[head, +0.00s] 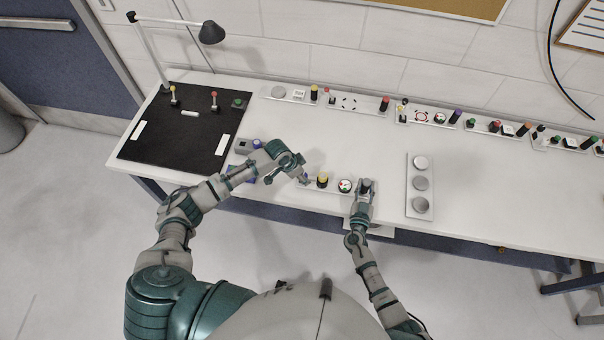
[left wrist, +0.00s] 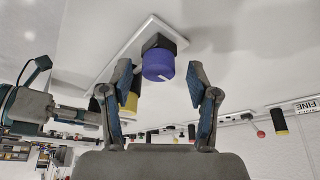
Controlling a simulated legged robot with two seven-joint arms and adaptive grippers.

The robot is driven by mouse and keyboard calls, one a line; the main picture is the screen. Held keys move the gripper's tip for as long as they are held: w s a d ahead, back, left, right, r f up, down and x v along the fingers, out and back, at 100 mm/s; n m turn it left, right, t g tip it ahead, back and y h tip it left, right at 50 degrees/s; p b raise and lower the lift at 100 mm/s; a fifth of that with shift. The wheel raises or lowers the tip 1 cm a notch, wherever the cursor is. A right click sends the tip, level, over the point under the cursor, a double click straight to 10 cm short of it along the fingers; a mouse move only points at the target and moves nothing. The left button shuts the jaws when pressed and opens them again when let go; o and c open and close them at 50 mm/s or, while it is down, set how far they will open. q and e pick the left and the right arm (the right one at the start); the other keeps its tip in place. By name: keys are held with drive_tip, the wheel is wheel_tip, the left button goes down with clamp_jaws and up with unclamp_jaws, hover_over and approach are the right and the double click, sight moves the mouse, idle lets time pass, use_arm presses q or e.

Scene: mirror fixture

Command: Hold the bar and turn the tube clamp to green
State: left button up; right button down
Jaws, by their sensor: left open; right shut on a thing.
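A narrow white strip (head: 331,188) lies near the table's front edge. It carries a yellow-and-black cylinder (head: 322,181) and a round dial with red and green marks (head: 345,185). In the left wrist view a blue knob (left wrist: 158,65) with a white mark sits on a black base. I cannot tell for certain which part is the tube clamp. My left gripper (left wrist: 160,85) is open, its fingers on either side of the knob, apparently not touching it. My right gripper (head: 365,186) is shut at the strip's right end, apparently on the bar; its hold is largely hidden.
A black mat (head: 170,140) with a lamp lies at the left. Several similar strips line the table's back. The table middle (head: 340,135) is clear.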

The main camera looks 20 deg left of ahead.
use_arm(q)
drive_tip(key=shift+a+f, duration=0.1)
drive_tip(key=shift+f, duration=0.1)
clamp_jaws()
drive_tip(key=shift+m, duration=0.3)
drive_tip(key=m+g, duration=0.1)
drive_tip(key=m, duration=0.1)
drive_tip(key=shift+w+a+m+h, duration=0.1)
drive_tip(key=shift+w+m+h, duration=0.05)
drive_tip(key=shift+m+h, duration=0.2)
drive_tip(key=m+g, duration=0.1)
drive_tip(key=m, duration=0.3)
drive_tip(key=shift+m+g+h, duration=0.25)
drive_tip(key=shift+m+g, duration=0.1)
drive_tip(key=shift+g, duration=0.05)
